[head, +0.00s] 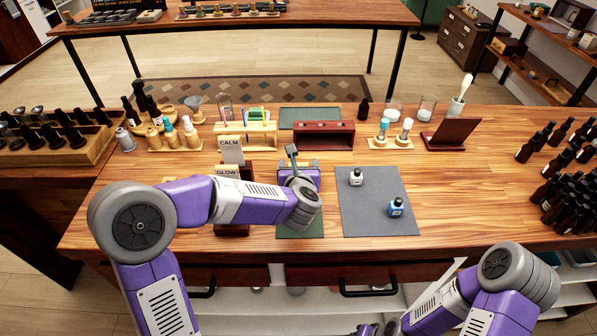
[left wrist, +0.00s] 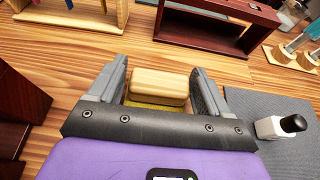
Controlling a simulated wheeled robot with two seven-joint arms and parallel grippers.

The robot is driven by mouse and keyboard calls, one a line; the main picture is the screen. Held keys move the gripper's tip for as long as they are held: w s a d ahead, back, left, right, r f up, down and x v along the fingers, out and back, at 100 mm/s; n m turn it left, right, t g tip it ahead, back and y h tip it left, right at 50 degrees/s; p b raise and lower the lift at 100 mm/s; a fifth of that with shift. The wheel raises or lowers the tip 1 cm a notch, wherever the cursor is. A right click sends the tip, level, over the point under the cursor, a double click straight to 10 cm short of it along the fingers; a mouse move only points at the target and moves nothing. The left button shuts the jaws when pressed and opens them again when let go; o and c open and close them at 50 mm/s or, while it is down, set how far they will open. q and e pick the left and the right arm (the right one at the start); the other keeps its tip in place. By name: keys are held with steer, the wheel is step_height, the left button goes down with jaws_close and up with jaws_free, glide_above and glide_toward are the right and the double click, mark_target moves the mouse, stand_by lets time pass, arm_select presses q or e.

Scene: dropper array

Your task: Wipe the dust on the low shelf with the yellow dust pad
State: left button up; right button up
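The yellow dust pad (left wrist: 158,88) has a pale wooden block as its grip and a yellow underside, and lies on the wooden table. My left gripper (left wrist: 160,92) is open, with one finger on each side of the block and narrow gaps visible. In the head view my left gripper (head: 298,168) mostly covers the pad. The low white shelf (head: 300,312) shows below the table's drawers; I cannot make out dust on it. My right arm is low at the bottom right, its gripper (head: 376,329) cut off by the frame edge, so its fingers are unclear.
A grey mat (head: 375,220) with two small bottles lies right of my left gripper. A dark red rack (head: 323,135) stands behind it, and card stands marked CALM (head: 230,150) and GLOW stand to its left. Dark bottles (head: 565,200) crowd the right end. Drawers (head: 365,274) overhang the shelf.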

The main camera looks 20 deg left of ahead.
arm_select(q)
steer(key=c, duration=0.6)
step_height(320, 180, up, 10)
steer(key=p, duration=0.3)
